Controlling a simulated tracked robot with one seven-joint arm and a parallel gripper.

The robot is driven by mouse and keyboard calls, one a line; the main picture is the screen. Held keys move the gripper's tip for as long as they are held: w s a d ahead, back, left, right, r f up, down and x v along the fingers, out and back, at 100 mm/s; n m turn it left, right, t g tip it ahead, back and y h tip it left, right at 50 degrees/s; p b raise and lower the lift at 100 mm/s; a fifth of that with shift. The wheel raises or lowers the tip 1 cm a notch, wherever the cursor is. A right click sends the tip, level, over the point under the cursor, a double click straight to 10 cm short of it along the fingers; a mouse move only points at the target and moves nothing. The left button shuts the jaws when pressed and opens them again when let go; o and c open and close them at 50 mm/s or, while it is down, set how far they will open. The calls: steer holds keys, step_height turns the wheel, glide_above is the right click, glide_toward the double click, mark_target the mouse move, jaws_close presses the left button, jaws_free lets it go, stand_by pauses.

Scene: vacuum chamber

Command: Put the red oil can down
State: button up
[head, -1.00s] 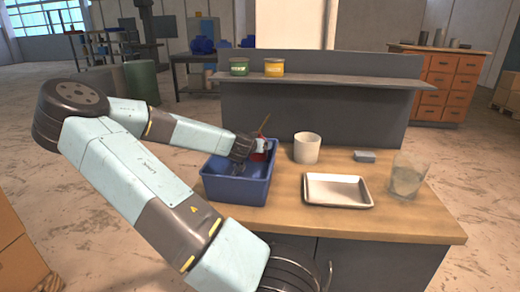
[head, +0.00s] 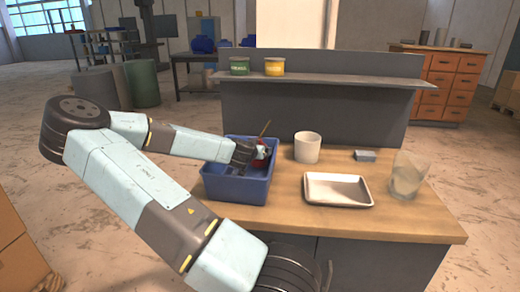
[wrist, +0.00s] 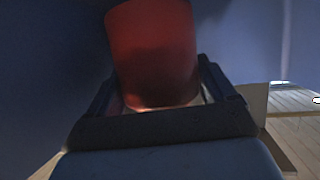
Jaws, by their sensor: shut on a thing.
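The red oil can (head: 262,153), with a thin spout sticking up, is at the back right of the blue bin (head: 236,190), its lower part hidden by the bin and my gripper. My gripper (head: 252,158) is shut on it from the left. In the wrist view the red can (wrist: 153,55) stands between the two fingers of my gripper (wrist: 160,100), with blue walls around. I cannot tell whether the can touches the bin floor.
The bin stands on a wooden workbench (head: 300,222). To its right are a white cup (head: 307,148), a metal tray (head: 338,190), a small grey block (head: 365,156) and a clear container (head: 406,176). A green tin (head: 239,66) and a yellow tin (head: 274,67) sit on the shelf.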

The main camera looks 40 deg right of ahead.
steer(key=shift+f, duration=0.15)
steer(key=o, duration=1)
steer(key=shift+o, duration=0.2)
steer(key=shift+r, duration=0.5)
steer(key=v, duration=0.7)
steer(key=shift+s+a+r, duration=0.15)
steer(key=shift+r, duration=0.05)
steer(key=shift+f, duration=0.1)
